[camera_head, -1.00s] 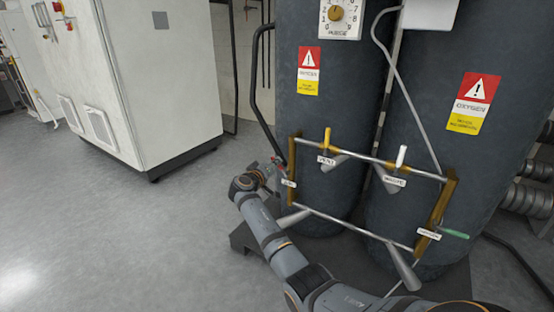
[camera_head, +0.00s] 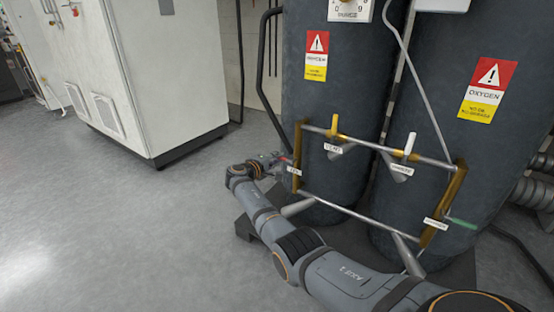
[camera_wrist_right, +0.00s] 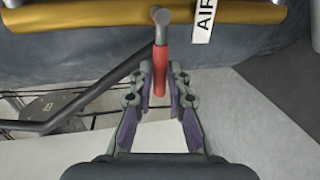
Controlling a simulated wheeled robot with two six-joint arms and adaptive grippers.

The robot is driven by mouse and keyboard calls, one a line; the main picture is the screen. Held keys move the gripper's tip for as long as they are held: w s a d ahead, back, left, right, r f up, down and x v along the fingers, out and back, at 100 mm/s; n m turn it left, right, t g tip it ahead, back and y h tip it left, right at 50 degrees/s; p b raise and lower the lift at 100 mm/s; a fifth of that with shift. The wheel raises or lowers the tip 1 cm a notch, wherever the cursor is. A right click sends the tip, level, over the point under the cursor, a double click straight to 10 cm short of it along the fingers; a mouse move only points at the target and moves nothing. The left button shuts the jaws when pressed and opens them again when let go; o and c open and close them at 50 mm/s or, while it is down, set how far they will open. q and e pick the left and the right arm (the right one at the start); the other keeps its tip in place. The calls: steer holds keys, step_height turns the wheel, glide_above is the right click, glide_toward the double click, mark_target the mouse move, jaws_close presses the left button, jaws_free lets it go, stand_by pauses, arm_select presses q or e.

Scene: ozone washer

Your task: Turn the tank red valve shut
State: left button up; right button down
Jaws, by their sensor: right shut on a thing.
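The red valve handle (camera_wrist_right: 160,65) hangs from a metal stem by the brass-coloured pipe (camera_wrist_right: 100,17), beside a white "AIR" tag (camera_wrist_right: 203,20). In the right wrist view my right gripper (camera_wrist_right: 161,82) has one finger on each side of the red handle and is shut on it. In the head view my right gripper (camera_head: 273,161) is at the left end of the pipe frame, by its small white tag (camera_head: 294,171). The handle is mostly hidden there. My left gripper is not in view.
Two dark tanks (camera_head: 345,95) stand behind the pipe frame. The frame also carries a yellow handle (camera_head: 334,125), a white handle (camera_head: 410,143) and a green handle (camera_head: 461,223). A white cabinet (camera_head: 170,85) stands at the left. The floor (camera_head: 120,220) between is clear.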

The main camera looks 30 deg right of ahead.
stand_by(0.5)
steer(key=c, duration=1.3)
jaws_free()
steer(key=shift+f, duration=0.1)
steer(key=v, duration=1.2)
steer(key=shift+w, duration=0.1)
